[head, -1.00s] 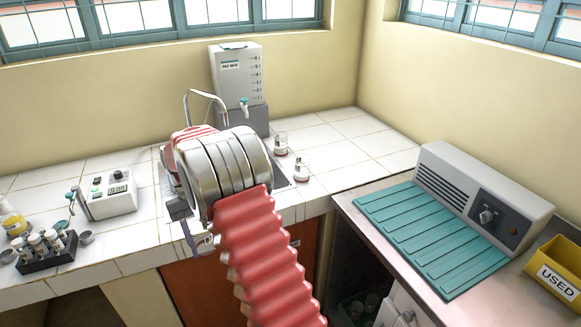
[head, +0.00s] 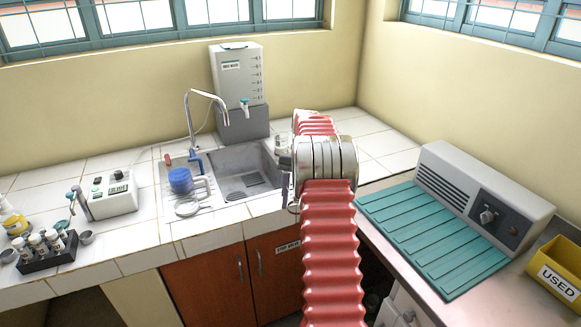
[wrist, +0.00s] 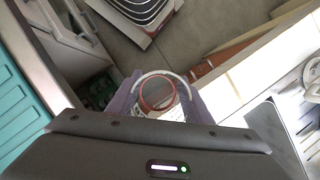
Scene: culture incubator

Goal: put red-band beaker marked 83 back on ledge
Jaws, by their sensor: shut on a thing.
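My gripper (wrist: 160,98) is shut on a glass beaker (wrist: 158,78), seen from above in the wrist view between the two purple fingers. A reddish ring shows inside its rim; its number cannot be read. In the head view my arm hides nearly all of the gripper and the held beaker, beside the front edge of the tiled ledge (head: 385,160). Another beaker (head: 282,147) stands on the ledge right of the sink, partly behind my arm.
The sink (head: 240,162) with a tap lies left of my arm. A blue stack (head: 180,181) sits on its drainer. A water tank (head: 236,78) stands behind. At right are a grey device (head: 485,200), a teal mat (head: 425,238) and a yellow bin (head: 558,270).

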